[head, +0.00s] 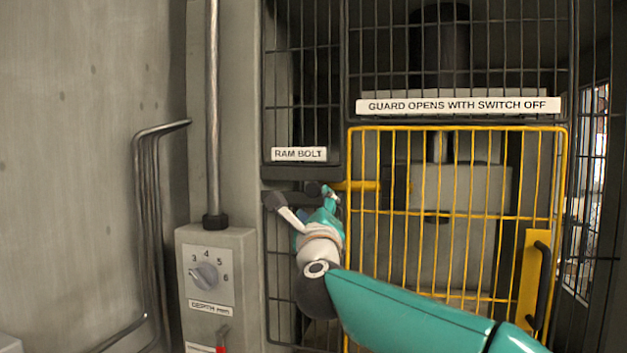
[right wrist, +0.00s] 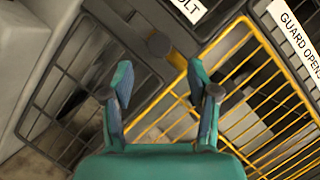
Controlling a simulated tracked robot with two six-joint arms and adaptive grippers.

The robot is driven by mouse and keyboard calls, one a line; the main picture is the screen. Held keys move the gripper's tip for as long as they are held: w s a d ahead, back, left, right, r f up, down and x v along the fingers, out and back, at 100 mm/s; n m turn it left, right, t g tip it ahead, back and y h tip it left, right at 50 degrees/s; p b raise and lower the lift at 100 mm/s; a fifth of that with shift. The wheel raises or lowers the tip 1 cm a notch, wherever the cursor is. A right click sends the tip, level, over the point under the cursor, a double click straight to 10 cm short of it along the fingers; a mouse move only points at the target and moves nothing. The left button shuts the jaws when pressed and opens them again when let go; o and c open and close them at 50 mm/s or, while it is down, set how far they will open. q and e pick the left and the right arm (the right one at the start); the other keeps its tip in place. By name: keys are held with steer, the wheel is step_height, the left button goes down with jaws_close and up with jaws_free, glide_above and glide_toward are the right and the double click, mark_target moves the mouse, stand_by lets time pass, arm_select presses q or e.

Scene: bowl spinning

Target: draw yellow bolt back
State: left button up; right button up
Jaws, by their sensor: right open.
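The yellow bolt (head: 358,185) lies level across the left post of the yellow guard, below the "RAM BOLT" label (head: 299,154). Its yellow bar (right wrist: 177,60) also shows in the right wrist view, with a dark round knob (right wrist: 159,44) at its end. My right gripper (head: 328,194) is at the knob end of the bolt and covers part of it in the head view. In the right wrist view its two fingers (right wrist: 160,76) are spread, and the knob shows just beyond the gap between the tips. I see no grip on it. My left gripper is not in view.
The yellow mesh guard (head: 455,215) with a dark handle (head: 541,285) fills the right. A grey switch box (head: 215,300) with a depth dial (head: 204,276) and red lever (head: 222,337) stands left of my arm. Dark mesh surrounds the bolt.

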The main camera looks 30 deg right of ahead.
mark_target(313, 193)
steer(key=p+x, duration=0.3)
steer(key=x, duration=0.4)
steer(key=shift+w+d+r+p, duration=0.15)
steer(key=shift+w+p, duration=0.15)
steer(key=shift+w, duration=0.2)
jaws_close()
